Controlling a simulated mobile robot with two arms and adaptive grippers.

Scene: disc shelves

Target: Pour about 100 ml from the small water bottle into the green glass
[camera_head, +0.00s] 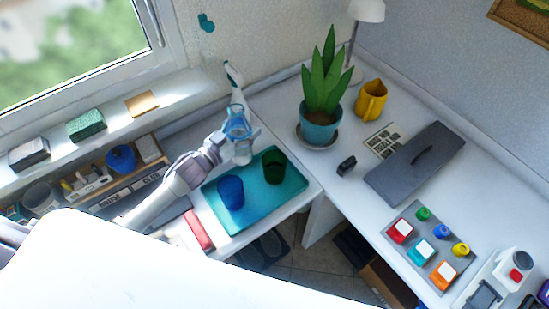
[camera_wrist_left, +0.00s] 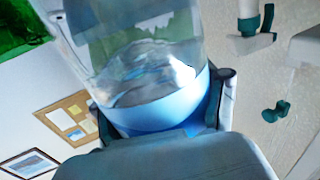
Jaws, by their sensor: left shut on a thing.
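My left gripper (camera_head: 238,133) is shut on the small water bottle (camera_head: 242,154), a clear bottle with a blue band. It holds the bottle just behind the teal tray (camera_head: 217,214); whether the bottle is above or touching the table, I cannot tell. In the left wrist view the bottle (camera_wrist_left: 150,60) sits between the fingers, with water inside. The dark green glass (camera_head: 274,166) stands on the tray, right of and in front of the bottle. A blue glass (camera_head: 230,192) stands on the tray to its left. My right gripper is not in view.
A plant in a teal pot (camera_head: 319,128) and a yellow jug (camera_head: 371,101) stand to the right. A slim white-and-green object (camera_head: 234,75) is behind the bottle. A red item (camera_head: 198,231) lies left of the tray. A gap separates the two tables in front.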

